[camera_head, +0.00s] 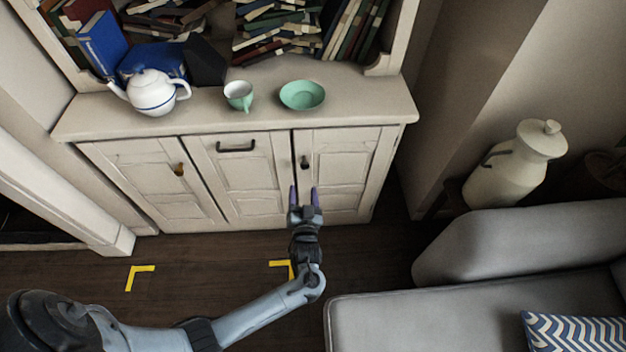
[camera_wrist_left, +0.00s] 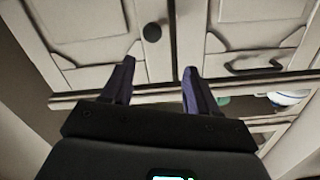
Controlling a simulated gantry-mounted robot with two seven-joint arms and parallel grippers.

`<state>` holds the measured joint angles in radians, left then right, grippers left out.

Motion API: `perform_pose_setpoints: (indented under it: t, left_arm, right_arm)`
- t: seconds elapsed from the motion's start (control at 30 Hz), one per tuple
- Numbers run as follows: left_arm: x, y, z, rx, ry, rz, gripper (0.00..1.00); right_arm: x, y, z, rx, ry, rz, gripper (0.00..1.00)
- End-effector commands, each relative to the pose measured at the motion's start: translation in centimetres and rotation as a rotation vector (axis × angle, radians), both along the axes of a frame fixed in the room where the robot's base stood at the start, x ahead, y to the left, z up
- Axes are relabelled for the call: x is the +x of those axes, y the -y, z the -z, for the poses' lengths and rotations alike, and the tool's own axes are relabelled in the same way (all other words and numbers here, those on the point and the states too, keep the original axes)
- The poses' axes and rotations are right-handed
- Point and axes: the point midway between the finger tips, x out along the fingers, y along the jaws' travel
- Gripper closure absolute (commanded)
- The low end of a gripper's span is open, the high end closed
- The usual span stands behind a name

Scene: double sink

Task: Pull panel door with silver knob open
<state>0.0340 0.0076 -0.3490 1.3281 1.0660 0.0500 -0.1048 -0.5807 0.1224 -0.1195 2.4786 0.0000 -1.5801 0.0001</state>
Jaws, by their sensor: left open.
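The cabinet has three panel doors. The right panel door (camera_head: 345,172) is closed and carries a dark grey knob (camera_head: 304,162) near its left edge; the knob also shows in the left wrist view (camera_wrist_left: 152,32). The left door has a brass-coloured knob (camera_head: 179,169). The middle door has a dark bar handle (camera_head: 236,146), also in the left wrist view (camera_wrist_left: 254,65). My left gripper (camera_head: 303,190) is open and empty in front of the right door, just below the knob in the head view. Its two purple fingers (camera_wrist_left: 159,66) show apart from the knob. My right gripper is out of view.
On the cabinet top stand a white teapot (camera_head: 152,93), a green cup (camera_head: 239,96) and a green saucer (camera_head: 302,95), with books behind. A grey sofa (camera_head: 460,310) stands front right, near a cream jug (camera_head: 515,165). Floor before the doors is clear apart from yellow corner marks (camera_head: 137,272).

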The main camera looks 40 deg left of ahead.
Motion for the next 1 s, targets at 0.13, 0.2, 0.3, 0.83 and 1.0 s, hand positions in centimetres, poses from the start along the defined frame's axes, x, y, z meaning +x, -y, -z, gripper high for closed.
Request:
perform_pose_setpoints:
  t: [0.13,0.2,0.3,0.83,1.0]
  left_arm:
    - [1.5,0.2,1.8,-0.004,0.035,0.001,0.41]
    - [1.9,0.2,1.8,-0.004,0.044,0.001,0.41]
    - [2.3,0.1,1.8,-0.004,0.051,0.001,0.41]
    - [7.7,-4.4,1.9,-0.003,0.055,0.002,0.41]
    - [9.3,-5.9,1.9,-0.004,0.055,0.002,0.41]
  right_arm:
    - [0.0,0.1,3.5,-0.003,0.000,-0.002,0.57]
    - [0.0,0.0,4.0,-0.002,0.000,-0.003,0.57]
    - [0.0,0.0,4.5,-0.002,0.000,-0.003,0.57]
    - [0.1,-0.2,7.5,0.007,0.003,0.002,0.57]
    - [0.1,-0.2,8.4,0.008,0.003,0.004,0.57]
